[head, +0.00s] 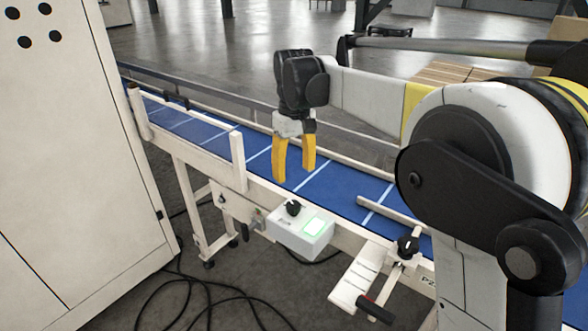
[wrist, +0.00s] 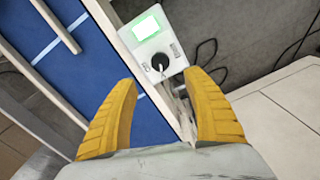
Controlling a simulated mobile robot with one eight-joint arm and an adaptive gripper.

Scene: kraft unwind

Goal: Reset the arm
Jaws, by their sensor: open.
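My gripper (head: 294,160) has two yellow fingers, which point down over the blue conveyor belt (head: 335,190) in the head view. The fingers are apart with nothing between them. In the wrist view my gripper (wrist: 163,120) is also open and empty. A white control box (head: 300,233) with a lit green screen and a black knob is mounted on the near side of the conveyor. The control box also shows beyond the fingertips in the wrist view (wrist: 143,32). My arm reaches in from the right of the head view.
A large pale cabinet (head: 75,160) stands at the left. White guide rails (head: 238,162) edge the belt. A bracket with a black knob (head: 408,245) sticks out at the near side. Black cables (head: 190,285) lie on the floor. A wooden pallet (head: 455,73) is behind the arm.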

